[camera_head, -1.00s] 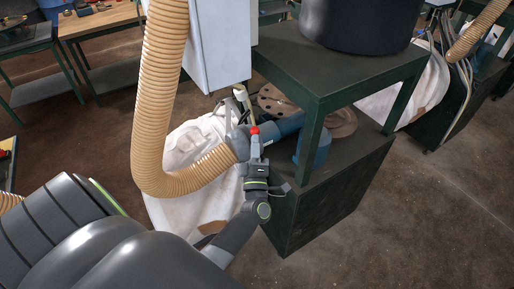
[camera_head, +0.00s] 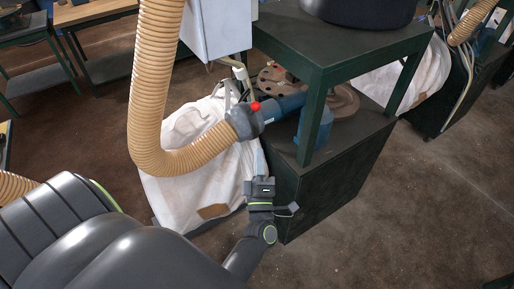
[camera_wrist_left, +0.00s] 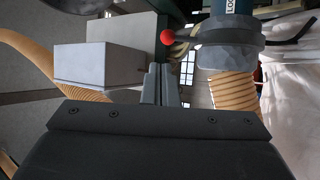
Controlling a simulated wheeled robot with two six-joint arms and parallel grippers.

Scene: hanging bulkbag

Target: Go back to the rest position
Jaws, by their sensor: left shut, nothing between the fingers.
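My left gripper (camera_head: 258,160) is shut and empty, in front of the dark green stand's side and below the blue pipe fitting (camera_head: 288,104). Its shut fingers also show in the left wrist view (camera_wrist_left: 160,86). A red ball knob (camera_head: 255,106) sits by the grey collar where the fitting meets the ribbed tan hose (camera_head: 150,90). The knob shows in the wrist view (camera_wrist_left: 167,36) beyond the fingertips, apart from them. My right gripper is not in view.
A white bulk bag (camera_head: 190,185) hangs left of my left gripper. The dark green stand (camera_head: 330,185) is close on its right. A light grey box (camera_head: 218,28) is above. Open brown floor (camera_head: 420,230) lies at the right.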

